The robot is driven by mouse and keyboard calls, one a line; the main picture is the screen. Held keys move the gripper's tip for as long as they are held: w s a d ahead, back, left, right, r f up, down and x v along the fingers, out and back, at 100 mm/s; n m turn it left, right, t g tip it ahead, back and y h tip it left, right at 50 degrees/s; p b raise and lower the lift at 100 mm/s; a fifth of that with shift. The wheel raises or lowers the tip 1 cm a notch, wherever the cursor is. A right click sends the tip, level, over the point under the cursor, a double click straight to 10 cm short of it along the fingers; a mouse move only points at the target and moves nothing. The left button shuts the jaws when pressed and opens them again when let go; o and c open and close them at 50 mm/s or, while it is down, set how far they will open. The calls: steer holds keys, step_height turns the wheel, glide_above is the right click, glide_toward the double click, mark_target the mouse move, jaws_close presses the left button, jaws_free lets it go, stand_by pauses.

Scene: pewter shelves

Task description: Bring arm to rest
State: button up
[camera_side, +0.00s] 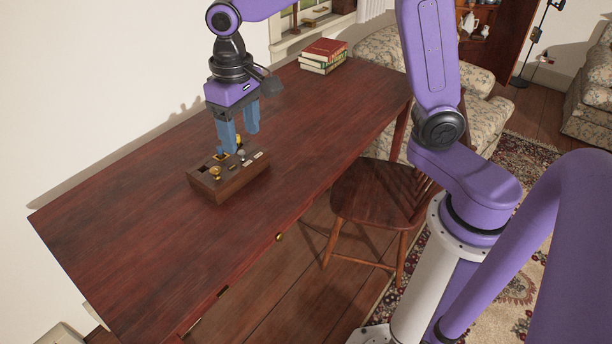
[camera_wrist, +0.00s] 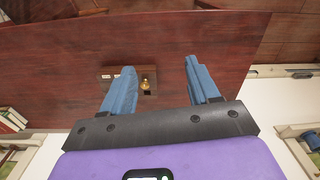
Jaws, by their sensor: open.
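My gripper (camera_side: 238,140) has two blue fingers held apart with nothing between them. In the side view it is above a small wooden box (camera_side: 228,187) on the desk, with its fingertips close over the box's back part. I cannot tell whether a fingertip touches the box. The box top carries small brass knobs and light-coloured pieces. In the wrist view my gripper (camera_wrist: 160,75) shows open, with a brass knob (camera_wrist: 146,84) of the box between the fingers in the picture. The left finger hides part of the box.
The box stands on a long dark red desk (camera_side: 130,235) against a white wall. A stack of books (camera_side: 323,56) lies at its far end. A wooden chair (camera_side: 380,195) stands at the desk's near side. The desk top around the box is clear.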

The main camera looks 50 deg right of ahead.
steer(key=s+d+n, duration=0.3)
steer(key=s, duration=0.5)
steer(key=s+d+f+n, duration=0.1)
steer(key=s+d+n, duration=0.3)
steer(key=s, duration=0.4)
steer(key=s+d+f+n, duration=0.1)
steer(key=s+d+n, duration=0.2)
steer(key=s, duration=0.5)
steer(key=shift+s+d+f+n, duration=0.15)
steer(key=shift+s+d+n, duration=0.15)
steer(key=shift+n, duration=0.2)
